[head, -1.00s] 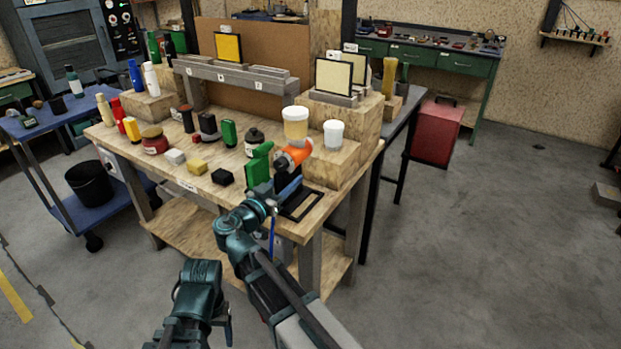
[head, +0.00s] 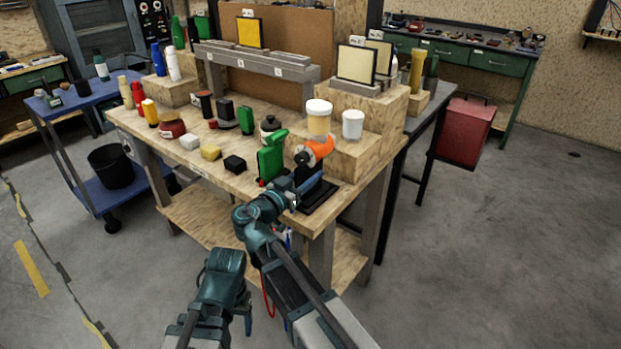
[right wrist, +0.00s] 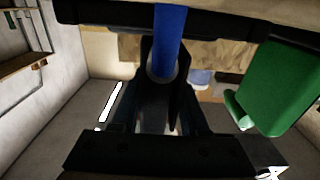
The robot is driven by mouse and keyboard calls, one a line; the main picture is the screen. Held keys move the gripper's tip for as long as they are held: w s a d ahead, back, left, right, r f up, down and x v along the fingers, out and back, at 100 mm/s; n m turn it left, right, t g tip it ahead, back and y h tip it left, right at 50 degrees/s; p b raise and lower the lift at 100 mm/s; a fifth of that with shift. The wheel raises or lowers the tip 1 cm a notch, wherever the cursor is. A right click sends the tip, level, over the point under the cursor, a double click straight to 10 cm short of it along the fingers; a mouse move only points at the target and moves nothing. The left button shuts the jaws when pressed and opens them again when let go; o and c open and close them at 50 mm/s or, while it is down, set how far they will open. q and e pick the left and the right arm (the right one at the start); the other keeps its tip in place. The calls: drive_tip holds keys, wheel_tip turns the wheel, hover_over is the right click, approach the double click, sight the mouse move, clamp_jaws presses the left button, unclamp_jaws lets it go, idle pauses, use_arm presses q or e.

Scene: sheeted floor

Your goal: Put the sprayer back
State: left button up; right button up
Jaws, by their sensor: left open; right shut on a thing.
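The sprayer has an orange head (head: 314,152) and a blue stem (right wrist: 168,45), seen between the fingers in the right wrist view. My right gripper (head: 305,187) is shut on it at the workbench's near right corner. A black holder (head: 316,199) lies on the bench directly below; whether the sprayer touches it I cannot tell. My left gripper (head: 246,318) hangs low in front of the bench, open and empty, its fingers mostly unclear.
A green container (head: 270,160) stands just left of the sprayer. A wooden block (head: 345,160) with a lidded jar (head: 319,118) and a white cup (head: 352,125) is behind it. Several small items cover the bench to the left.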

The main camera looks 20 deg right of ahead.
drive_tip(key=shift+f, duration=0.1)
drive_tip(key=o, duration=0.8)
